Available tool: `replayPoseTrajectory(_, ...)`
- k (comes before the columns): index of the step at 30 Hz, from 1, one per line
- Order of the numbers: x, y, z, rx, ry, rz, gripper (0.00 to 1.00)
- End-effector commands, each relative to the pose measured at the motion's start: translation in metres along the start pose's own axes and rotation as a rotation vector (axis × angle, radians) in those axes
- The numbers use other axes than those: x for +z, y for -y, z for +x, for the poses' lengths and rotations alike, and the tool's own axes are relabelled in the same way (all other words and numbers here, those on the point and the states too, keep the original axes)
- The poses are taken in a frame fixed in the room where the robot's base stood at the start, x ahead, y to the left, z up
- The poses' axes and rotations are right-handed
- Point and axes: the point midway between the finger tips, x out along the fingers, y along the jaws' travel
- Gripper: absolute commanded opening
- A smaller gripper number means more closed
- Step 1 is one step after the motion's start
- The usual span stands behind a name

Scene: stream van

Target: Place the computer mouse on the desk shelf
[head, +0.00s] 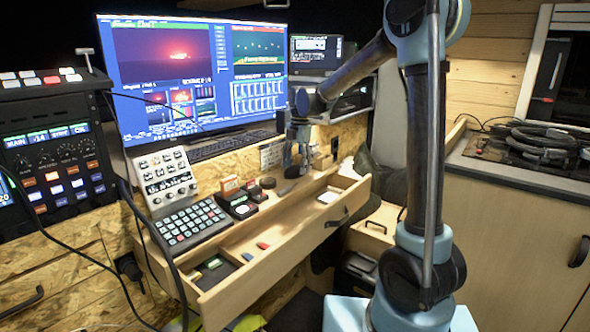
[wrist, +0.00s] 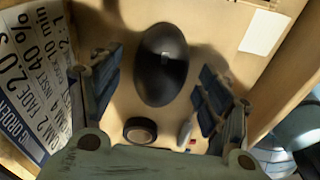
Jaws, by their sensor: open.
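The black computer mouse (wrist: 161,65) lies on a light wooden surface in the wrist view, upper middle, with its scroll wheel visible. My gripper (wrist: 160,92) is open, its blue-padded fingers spread to the left and right of the mouse with a gap on both sides. In the head view my gripper (head: 296,160) points down over the far part of the narrow wooden desk. The mouse is hard to make out there. A raised chipboard shelf (head: 222,168) carries the keyboard below the monitor; I cannot tell whether this is the desk shelf.
A dark round roll (wrist: 140,130) and a small grey item (wrist: 184,133) lie near the fingers. A printed card (wrist: 35,75) stands at left. The head view shows a button keypad (head: 189,223), a drawer (head: 262,265), a keyboard (head: 228,144) and a monitor (head: 200,75).

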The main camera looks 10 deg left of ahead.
Motion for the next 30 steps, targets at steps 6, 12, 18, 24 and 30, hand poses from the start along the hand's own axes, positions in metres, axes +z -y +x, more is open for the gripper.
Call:
replayPoseTrajectory(6,0.0,0.0,-0.038,0.0,0.0,0.0,0.71)
replayPoseTrajectory(12,0.0,0.0,-0.075,0.0,0.0,0.0,0.71)
replayPoseTrajectory(18,0.0,0.0,-0.101,0.0,0.0,0.0,0.71)
replayPoseTrajectory(24,-0.001,0.0,-0.111,0.0,0.0,-0.001,0.71)
replayPoseTrajectory(30,0.001,0.009,-0.112,0.003,0.003,0.036,0.71)
